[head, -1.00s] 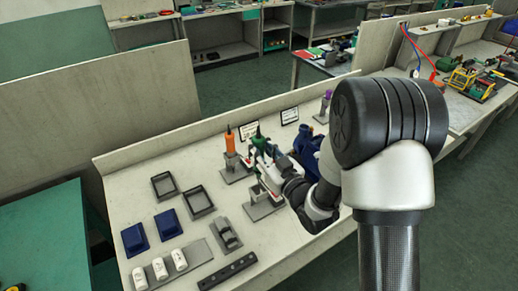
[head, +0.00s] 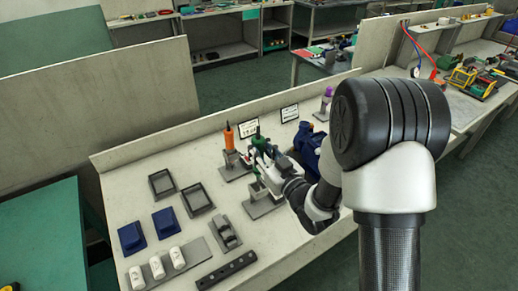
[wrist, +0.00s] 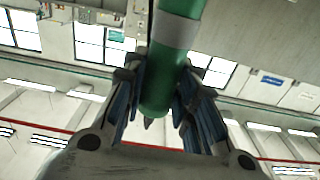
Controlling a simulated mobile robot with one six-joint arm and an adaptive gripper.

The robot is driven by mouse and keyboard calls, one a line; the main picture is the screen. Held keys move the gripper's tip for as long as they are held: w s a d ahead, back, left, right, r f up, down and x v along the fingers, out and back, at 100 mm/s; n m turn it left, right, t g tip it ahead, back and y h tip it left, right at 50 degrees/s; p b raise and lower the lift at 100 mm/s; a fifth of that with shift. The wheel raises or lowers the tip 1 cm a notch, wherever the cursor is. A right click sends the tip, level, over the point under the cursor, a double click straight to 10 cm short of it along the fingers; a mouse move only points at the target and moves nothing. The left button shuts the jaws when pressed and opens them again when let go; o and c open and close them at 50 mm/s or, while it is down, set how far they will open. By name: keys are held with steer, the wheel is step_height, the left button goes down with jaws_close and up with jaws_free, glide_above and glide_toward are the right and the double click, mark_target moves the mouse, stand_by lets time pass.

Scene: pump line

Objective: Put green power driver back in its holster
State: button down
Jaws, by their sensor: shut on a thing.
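The green power driver (head: 257,135) is held roughly upright in my gripper (head: 262,161). In the wrist view my gripper (wrist: 160,98) has its blue-padded fingers on both sides of the green driver body (wrist: 172,75), which has a grey band. In the head view the driver's lower part is partly covered by the fingers. A grey holster (head: 263,208) with a flat base stands just below the driver.
An orange driver (head: 228,139) stands in its own holster (head: 235,173) close on the left. A purple-topped driver (head: 328,92) stands farther right, and blue pump parts (head: 307,140) lie behind my wrist. Trays (head: 197,200), blue blocks and white parts fill the left of the bench.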

mark_target(260, 174)
steer(key=shift+f+b, duration=2)
steer(key=shift+b, duration=0.2)
steer(key=shift+f, duration=0.1)
steer(key=shift+f+b, duration=0.65)
steer(key=shift+f, duration=2.35)
steer(key=c, duration=1.2)
jaws_free()
steer(key=shift+s+d+f, duration=0.1)
